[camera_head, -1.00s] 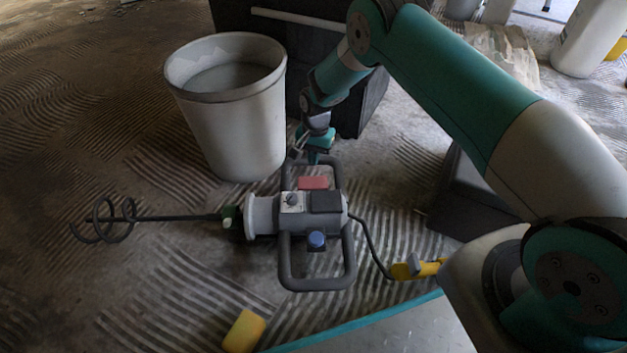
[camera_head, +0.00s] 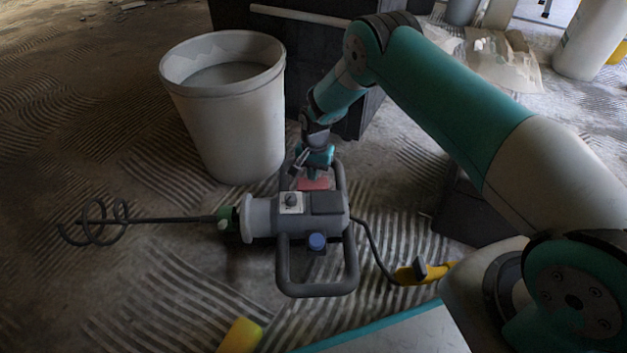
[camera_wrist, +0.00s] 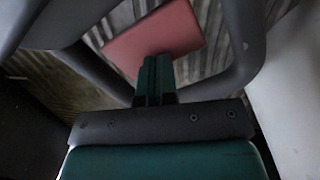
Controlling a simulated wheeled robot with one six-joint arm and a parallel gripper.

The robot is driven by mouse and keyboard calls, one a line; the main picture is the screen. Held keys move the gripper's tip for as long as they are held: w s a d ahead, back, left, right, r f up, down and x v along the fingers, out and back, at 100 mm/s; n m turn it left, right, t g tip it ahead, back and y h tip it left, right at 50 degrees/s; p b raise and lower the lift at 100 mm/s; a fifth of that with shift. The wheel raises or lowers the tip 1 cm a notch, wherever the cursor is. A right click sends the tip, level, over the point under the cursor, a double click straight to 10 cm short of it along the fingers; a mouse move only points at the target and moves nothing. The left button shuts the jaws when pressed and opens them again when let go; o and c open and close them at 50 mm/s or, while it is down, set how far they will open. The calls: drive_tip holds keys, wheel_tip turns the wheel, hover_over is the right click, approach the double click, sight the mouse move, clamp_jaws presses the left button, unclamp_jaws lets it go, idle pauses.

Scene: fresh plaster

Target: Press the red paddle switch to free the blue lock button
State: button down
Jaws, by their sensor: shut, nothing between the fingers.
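The red paddle switch (camera_head: 314,184) sits on the far side of the grey mixer body (camera_head: 325,222), inside the far handle loop. The wrist view shows it as a flat red plate (camera_wrist: 155,38) between the dark handle bars. My gripper (camera_head: 313,177) is shut and empty, with its green fingertips (camera_wrist: 155,75) overlapping the near edge of the paddle in the wrist view. I cannot tell whether they touch it. The blue lock button (camera_head: 317,241) stands on the near side of the mixer, beside the near handle loop (camera_head: 318,290), apart from my gripper.
A large pale bucket (camera_head: 228,110) stands behind the mixer, left of my gripper. The spiral paddle shaft (camera_head: 170,218) reaches left. A cable runs to a yellow piece (camera_head: 418,273) at right. A yellow block (camera_head: 240,336) lies in front. Ridged floor is clear at left.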

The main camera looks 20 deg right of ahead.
drive_tip(key=shift+f+b, duration=0.35)
drive_tip(key=shift+f, duration=0.4)
drive_tip(key=shift+r, duration=0.15)
drive_tip(key=w+d+r+p, duration=0.1)
drive_tip(key=r+p, duration=0.3)
drive_tip(key=r, duration=0.5)
drive_tip(key=w+d+r+p, duration=0.1)
drive_tip(key=r+p, duration=0.3)
drive_tip(key=r, duration=0.5)
drive_tip(key=shift+w+d+r+p, duration=0.15)
drive_tip(key=shift+w+d+p, duration=0.2)
drive_tip(key=shift+w, duration=0.55)
